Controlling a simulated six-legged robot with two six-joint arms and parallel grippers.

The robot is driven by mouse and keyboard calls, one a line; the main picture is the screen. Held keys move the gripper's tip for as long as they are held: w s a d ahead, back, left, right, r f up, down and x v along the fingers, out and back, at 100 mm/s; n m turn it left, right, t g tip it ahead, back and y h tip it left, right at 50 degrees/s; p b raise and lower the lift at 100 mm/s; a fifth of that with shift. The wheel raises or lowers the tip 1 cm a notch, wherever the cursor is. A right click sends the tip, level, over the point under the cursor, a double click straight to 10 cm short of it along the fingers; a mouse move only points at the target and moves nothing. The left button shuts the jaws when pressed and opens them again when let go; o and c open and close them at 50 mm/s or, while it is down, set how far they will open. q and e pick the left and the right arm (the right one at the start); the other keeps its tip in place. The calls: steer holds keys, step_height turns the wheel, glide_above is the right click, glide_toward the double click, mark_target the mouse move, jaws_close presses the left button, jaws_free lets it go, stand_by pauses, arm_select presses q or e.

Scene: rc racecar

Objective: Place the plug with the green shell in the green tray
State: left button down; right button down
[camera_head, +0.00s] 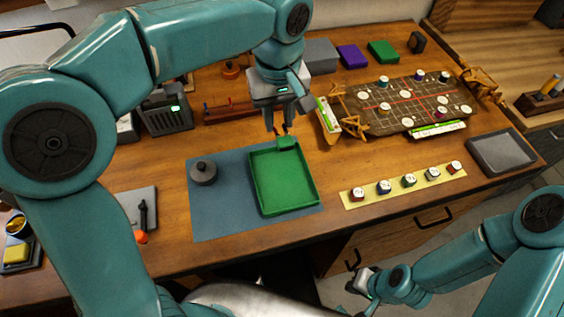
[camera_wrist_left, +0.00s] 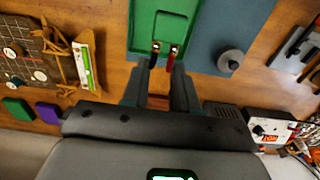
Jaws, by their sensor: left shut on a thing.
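The green tray (camera_head: 309,181) lies on a blue-grey mat (camera_head: 215,222) at the front middle of the bench. My left gripper (camera_head: 282,131) points down over the tray's far edge, shut on the plug with the green shell (camera_head: 287,142). The plug also shows in the left wrist view (camera_wrist_left: 172,27), in front of the fingertips (camera_wrist_left: 164,58), with the tray (camera_wrist_left: 141,28) behind it. Short red and black parts show at its near end. I cannot tell whether the plug touches the tray. My right gripper (camera_head: 361,282) is low, in front of the bench; its jaws are unclear.
A dark round weight (camera_head: 203,172) stands on the mat left of the tray. A yellow strip (camera_head: 428,180) with several small labelled pieces lies to the right. A brown board (camera_head: 410,101) with wooden clamps is behind it. The tray floor looks empty.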

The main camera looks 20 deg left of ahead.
arm_select(q)
glide_above(279, 169)
steer(key=f, duration=1)
steer(key=shift+s+f, duration=0.15)
steer(key=shift+s, duration=0.05)
steer(key=shift+w+f, duration=0.1)
steer(key=shift+f, duration=0.3)
step_height(279, 169, down, 4)
steer(key=shift+r, duration=0.15)
steer(key=shift+f, duration=0.2)
steer(key=shift+f+b, duration=0.2)
steer(key=shift+b, duration=0.1)
steer(key=c, duration=0.9)
jaws_free()
steer(key=shift+w, duration=0.1)
steer(key=shift+o, duration=0.2)
steer(key=shift+r, duration=0.2)
